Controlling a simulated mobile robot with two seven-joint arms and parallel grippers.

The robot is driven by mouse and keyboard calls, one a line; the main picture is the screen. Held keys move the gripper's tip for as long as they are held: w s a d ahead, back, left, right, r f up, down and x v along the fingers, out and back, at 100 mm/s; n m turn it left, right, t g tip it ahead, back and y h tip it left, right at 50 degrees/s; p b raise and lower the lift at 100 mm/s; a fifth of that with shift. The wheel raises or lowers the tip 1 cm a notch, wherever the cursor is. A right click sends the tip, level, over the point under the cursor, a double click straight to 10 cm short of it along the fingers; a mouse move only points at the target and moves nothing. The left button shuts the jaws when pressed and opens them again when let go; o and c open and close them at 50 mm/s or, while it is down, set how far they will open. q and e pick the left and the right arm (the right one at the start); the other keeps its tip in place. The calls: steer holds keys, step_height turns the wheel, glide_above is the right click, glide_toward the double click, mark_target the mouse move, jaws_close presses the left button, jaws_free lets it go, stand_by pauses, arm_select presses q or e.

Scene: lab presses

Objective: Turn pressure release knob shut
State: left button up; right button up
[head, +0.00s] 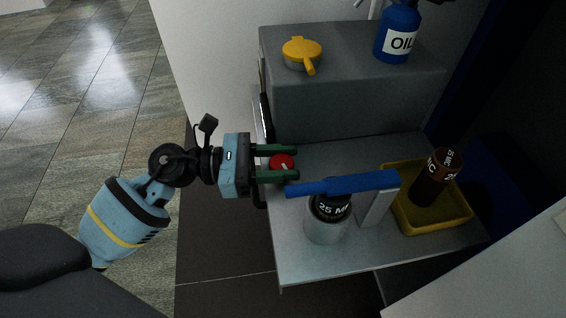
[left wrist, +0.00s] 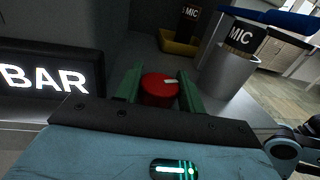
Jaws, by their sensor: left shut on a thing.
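The pressure release knob (head: 283,162) is red with a white pointer mark and sits at the left edge of the press. My left gripper (head: 284,163) has its two green fingers on either side of the knob, shut on it. In the left wrist view the red knob (left wrist: 160,90) lies between the fingers, its white mark pointing right. My right gripper is not in view.
A blue lever (head: 340,184) extends just right of the knob, above a grey cylinder (head: 326,225) holding a black part. A yellow tray (head: 432,217) holds a brown cylinder (head: 437,178). A yellow-topped item (head: 302,50) and a blue oil bottle (head: 398,32) stand on the grey block (head: 345,105). A lit "BAR" display (left wrist: 45,78) is close by.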

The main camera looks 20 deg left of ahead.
arm_select(q)
steer(key=g+b, duration=0.1)
steer(key=m+g+h+b, duration=0.1)
steer(key=m+g+b, duration=0.1)
steer(key=shift+f+g, duration=0.25)
steer(key=shift+g, duration=0.05)
steer(key=shift+r+m+g+h+b, duration=0.15)
steer(key=shift+m+g+h+b, duration=0.15)
steer(key=shift+m+g+b, duration=0.25)
steer(key=o, duration=0.9)
steer(key=shift+r, duration=0.1)
steer(key=shift+o, duration=0.2)
steer(key=shift+r+p, duration=0.1)
steer(key=shift+p, duration=0.2)
